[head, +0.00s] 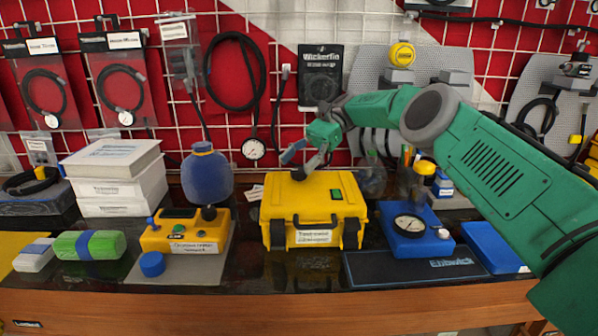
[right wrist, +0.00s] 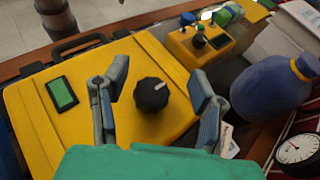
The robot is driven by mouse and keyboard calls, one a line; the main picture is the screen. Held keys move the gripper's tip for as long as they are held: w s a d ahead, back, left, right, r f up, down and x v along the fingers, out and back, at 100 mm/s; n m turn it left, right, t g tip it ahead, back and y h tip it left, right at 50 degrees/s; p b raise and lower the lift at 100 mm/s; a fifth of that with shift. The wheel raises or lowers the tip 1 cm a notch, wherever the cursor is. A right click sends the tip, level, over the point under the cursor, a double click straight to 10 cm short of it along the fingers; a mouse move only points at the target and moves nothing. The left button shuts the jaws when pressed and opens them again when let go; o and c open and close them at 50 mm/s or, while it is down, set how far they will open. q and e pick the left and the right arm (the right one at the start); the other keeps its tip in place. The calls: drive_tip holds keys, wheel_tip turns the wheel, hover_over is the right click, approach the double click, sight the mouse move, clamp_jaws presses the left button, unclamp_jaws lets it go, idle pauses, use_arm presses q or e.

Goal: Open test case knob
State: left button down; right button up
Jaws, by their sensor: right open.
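The yellow test case (head: 314,211) stands on the dark bench top in the middle of the head view, its lid closed. In the right wrist view the yellow case lid (right wrist: 60,116) carries a black round knob (right wrist: 151,95) with a white pointer mark and a green screen (right wrist: 62,94). My right gripper (head: 305,157) is above the case top in the head view. In the right wrist view my right gripper (right wrist: 158,90) is open, with one blue-tipped finger on each side of the knob and visible gaps between. My left gripper is not in view.
A yellow regulator box (head: 186,231) with knobs stands left of the case. A blue rounded container (head: 207,174) is behind it. A blue gauge box (head: 410,232) stands to the right. White boxes (head: 112,178) are stacked at the left. A wire grid wall closes the back.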

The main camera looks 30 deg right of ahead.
sight(301, 168)
drive_tip(key=r, duration=0.6)
drive_tip(key=shift+d, duration=0.3)
drive_tip(key=shift+w+d+r, duration=0.1)
drive_tip(key=shift+d+r, duration=0.1)
drive_tip(key=shift+r, duration=0.3)
drive_tip(key=shift+a, duration=0.1)
